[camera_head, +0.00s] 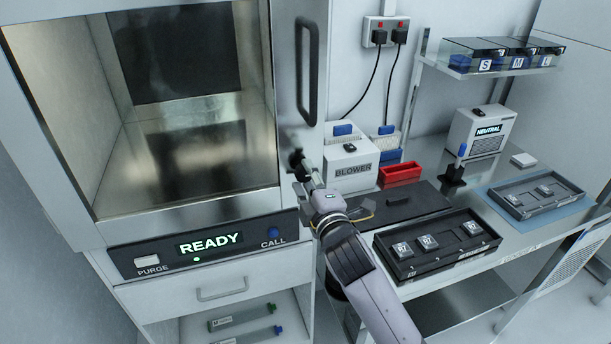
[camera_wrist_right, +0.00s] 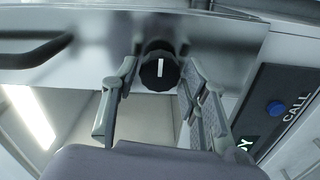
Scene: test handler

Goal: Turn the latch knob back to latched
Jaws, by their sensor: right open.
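The latch knob (camera_wrist_right: 160,70) is round and black with a white pointer line. In the wrist view the line runs up and down the picture. In the head view the dark knob (camera_head: 295,158) sits on the handler's front, below the door handle, partly hidden by my gripper. My right gripper (camera_head: 304,172) is at the knob. In the wrist view my right gripper (camera_wrist_right: 158,82) is open, with one finger on each side of the knob and visible gaps. I cannot tell how deep the fingertips reach. My left gripper is not in view.
The door handle (camera_head: 306,70) is above the knob. The READY panel (camera_head: 210,244) with the blue CALL button (camera_head: 273,232) is below left. To the right are the blower box (camera_head: 350,168), red bin (camera_head: 400,173) and a black tray (camera_head: 437,246) of chips on the bench.

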